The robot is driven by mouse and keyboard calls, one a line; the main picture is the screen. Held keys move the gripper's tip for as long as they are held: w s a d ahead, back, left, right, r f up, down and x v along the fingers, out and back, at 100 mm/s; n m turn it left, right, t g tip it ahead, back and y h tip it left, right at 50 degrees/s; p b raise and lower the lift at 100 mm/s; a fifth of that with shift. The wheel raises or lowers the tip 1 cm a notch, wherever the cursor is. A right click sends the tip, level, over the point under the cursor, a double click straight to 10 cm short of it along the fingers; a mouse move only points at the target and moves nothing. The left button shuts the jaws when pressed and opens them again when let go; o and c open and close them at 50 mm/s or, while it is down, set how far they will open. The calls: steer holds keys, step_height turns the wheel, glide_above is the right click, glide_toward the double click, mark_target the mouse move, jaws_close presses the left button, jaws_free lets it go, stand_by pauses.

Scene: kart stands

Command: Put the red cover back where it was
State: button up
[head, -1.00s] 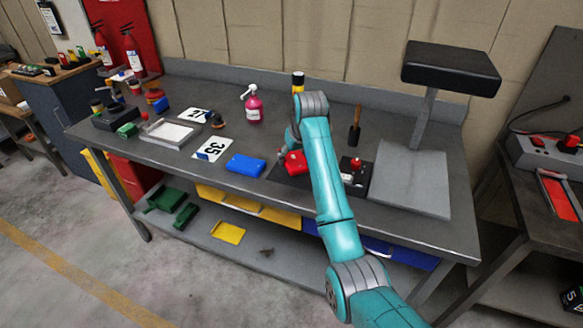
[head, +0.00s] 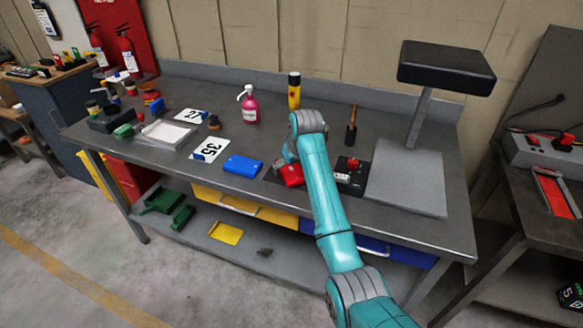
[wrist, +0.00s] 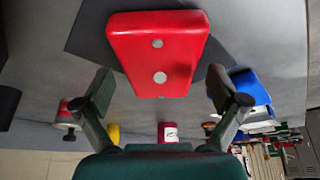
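The red cover (head: 291,175) lies on or just above a dark mat (head: 272,171) near the front of the workbench, partly hidden by my arm in the head view. In the wrist view the red cover (wrist: 158,58) fills the top middle, with two pale round spots on its face. My gripper (wrist: 160,88) is open, one finger on each side of the cover's near end. Gaps show between the fingers and the cover. A dark box with a red button (head: 352,168) sits just right of my arm.
A blue case (head: 243,165) lies left of the mat. A pink bottle (head: 250,108) and a yellow can (head: 294,92) stand behind. A dark-handled tool (head: 351,128) and a grey stand with a black pad (head: 407,185) are at right. Free bench lies between the bottle and the case.

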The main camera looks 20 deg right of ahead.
steer(key=shift+r, duration=0.15)
steer(key=v, duration=1.2)
